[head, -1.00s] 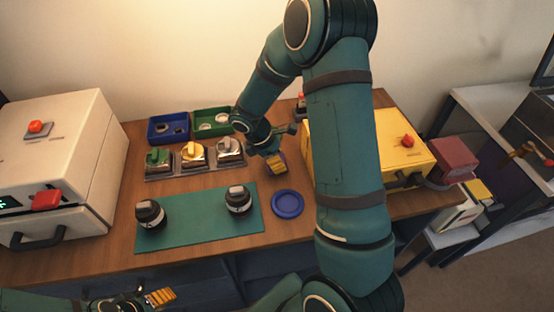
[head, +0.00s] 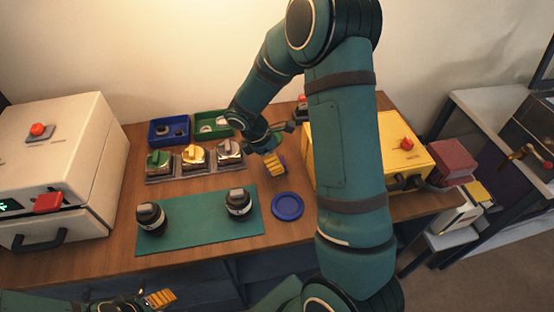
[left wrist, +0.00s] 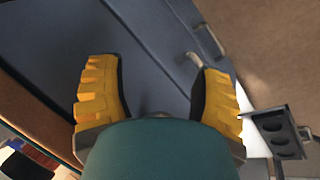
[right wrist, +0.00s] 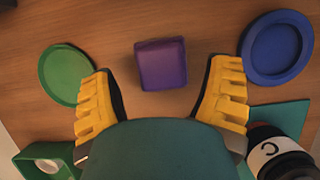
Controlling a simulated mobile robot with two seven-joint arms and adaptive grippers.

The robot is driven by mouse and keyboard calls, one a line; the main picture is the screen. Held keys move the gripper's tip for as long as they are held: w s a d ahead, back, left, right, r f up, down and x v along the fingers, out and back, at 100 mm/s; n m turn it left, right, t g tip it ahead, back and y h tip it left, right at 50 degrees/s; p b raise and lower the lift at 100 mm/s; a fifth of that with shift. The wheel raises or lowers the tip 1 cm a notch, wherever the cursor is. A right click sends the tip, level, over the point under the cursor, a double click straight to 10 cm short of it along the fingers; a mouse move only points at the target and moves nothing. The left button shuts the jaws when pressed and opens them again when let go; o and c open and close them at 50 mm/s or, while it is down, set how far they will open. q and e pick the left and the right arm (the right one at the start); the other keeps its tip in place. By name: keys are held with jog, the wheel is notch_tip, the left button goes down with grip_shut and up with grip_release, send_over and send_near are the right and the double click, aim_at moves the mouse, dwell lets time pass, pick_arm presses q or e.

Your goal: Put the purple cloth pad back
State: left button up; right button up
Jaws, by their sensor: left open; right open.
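The purple cloth pad (right wrist: 161,64) lies on the wooden bench in the right wrist view, between and just beyond my right gripper's spread fingers. My right gripper (right wrist: 162,100) is open and empty above the bench, not touching the pad. In the head view the right gripper (head: 274,164) is right of the metal stands, and only a sliver of purple shows beside its fingers. My left gripper (left wrist: 155,95) is open and empty, low in front of the bench. It also shows at the bottom left of the head view (head: 158,298).
A green round dish (right wrist: 66,75) lies left of the pad. A yellow box (head: 375,150) stands right, a white machine (head: 60,150) left. Blue and green bins stand behind.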

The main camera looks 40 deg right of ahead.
jog(key=p+v, duration=0.2)
jog(key=v, duration=0.8)
